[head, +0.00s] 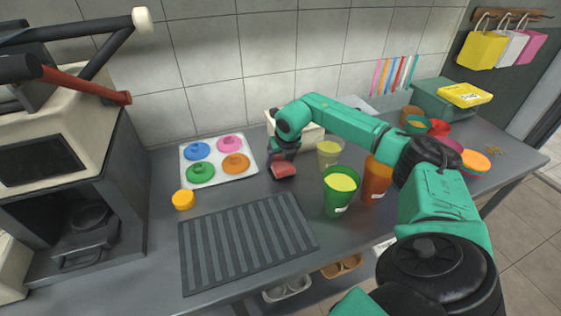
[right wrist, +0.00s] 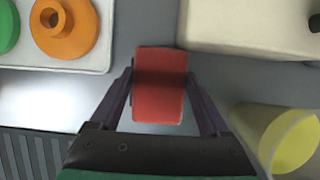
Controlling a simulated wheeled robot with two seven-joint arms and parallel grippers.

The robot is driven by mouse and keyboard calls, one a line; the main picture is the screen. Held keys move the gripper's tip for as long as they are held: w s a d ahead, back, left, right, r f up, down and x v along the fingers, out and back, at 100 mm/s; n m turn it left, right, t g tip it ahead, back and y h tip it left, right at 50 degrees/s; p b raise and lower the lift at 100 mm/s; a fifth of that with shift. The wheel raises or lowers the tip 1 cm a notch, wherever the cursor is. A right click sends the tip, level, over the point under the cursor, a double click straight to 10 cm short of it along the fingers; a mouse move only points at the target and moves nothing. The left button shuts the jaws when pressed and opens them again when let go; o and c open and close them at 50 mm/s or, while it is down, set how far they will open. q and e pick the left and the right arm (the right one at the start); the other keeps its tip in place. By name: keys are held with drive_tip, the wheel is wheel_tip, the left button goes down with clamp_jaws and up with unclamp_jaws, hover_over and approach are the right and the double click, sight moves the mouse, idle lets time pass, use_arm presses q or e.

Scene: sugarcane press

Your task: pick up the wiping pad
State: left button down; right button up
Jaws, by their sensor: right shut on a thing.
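The wiping pad (head: 283,170) is a small red block in the middle of the counter in the head view. It also shows in the right wrist view (right wrist: 160,85), between the two fingers. My right gripper (head: 281,160) comes down over it from the right and is shut on it, a finger on each side. In the right wrist view my right gripper (right wrist: 160,100) grips the pad's left and right sides. I cannot tell whether the pad touches the counter. My left gripper is not in view.
A white tray (head: 249,177) with several coloured lids is left of the pad, a cream bin (head: 312,137) behind it. Green (head: 340,192), orange (head: 376,180) and pale (head: 328,153) cups stand to the right. A ribbed grey mat (head: 247,240) lies in front. The press machine (head: 50,120) stands left.

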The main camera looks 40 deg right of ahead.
sight(279, 162)
drive_tip(key=shift+s+a+r+b, duration=0.15)
drive_tip(key=shift+a+r+b, duration=0.15)
drive_tip(key=shift+b, duration=0.2)
wheel_tip(279, 162, up, 6)
drive_tip(key=shift+a+r+b, duration=0.1)
drive_tip(key=shift+r+b, duration=0.05)
drive_tip(key=shift+b, duration=0.25)
drive_tip(key=s+a+b, duration=0.2)
drive_tip(key=s+a, duration=0.3)
drive_tip(key=a, duration=0.3)
drive_tip(key=s+a+b, duration=0.2)
drive_tip(key=s+a, duration=0.3)
drive_tip(key=a, duration=0.3)
drive_tip(key=shift+a+r, duration=0.15)
drive_tip(key=shift+r, duration=0.05)
